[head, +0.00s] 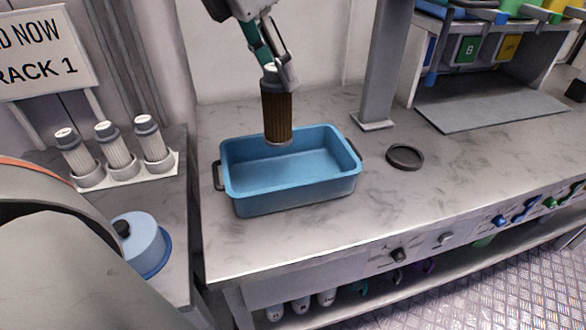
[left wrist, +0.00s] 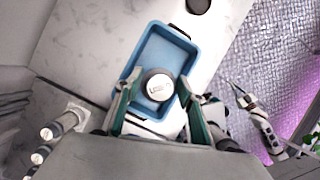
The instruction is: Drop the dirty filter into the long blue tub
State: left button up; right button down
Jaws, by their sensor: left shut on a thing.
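In the head view the filter's lower end overlaps the tub's far rim. In the left wrist view the filter's cap (left wrist: 158,86) sits between the fingertips of my left gripper (left wrist: 157,92), with the tub (left wrist: 187,47) beneath. The tub has dark end handles, and the part of its inside that shows is empty.
Several clean white filters (head: 116,150) stand in a white holder (head: 132,172) at left, near a blue round lid (head: 143,243). A black ring (head: 404,157) lies right of the tub. A grey post (head: 385,70) rises behind.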

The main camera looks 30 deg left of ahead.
aim_at(277, 96)
pick_arm(q)
jog(key=shift+f+b, duration=0.5)
jog(key=shift+f, duration=2.25)
jog(key=o, duration=1.6)
jog(key=shift+s+r, duration=0.1)
jog(key=v, duration=1.2)
